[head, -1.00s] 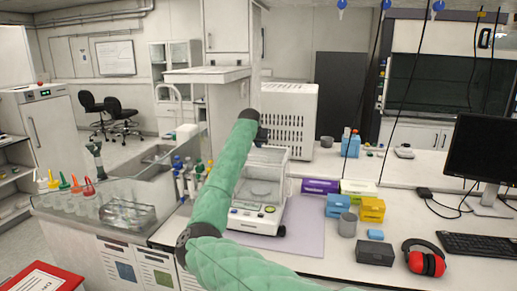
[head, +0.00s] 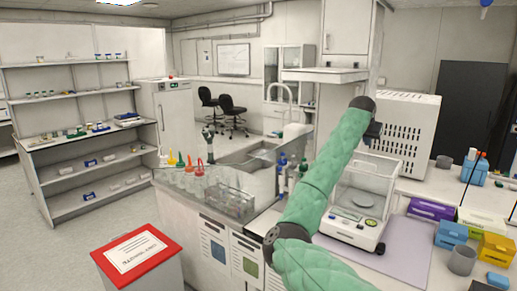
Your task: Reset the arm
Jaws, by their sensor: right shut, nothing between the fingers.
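My right arm, in a green quilted sleeve, comes in from the bottom and reaches up across the middle right of the head view. Its small dark gripper (head: 374,131) is at the arm's upper end, shut and empty. In the picture it lies above the glass-sided balance (head: 348,226) and in front of the white vented box. The gripper is small and partly hidden by the forearm. My left gripper is not in view.
The white vented box (head: 408,134) and balance stand on the right bench, with purple, blue and yellow boxes (head: 496,248) beside them. Wash bottles (head: 186,172) and a glassware rack (head: 230,200) line the left bench. A red-topped stand (head: 104,258) is at lower left; open floor lies behind it.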

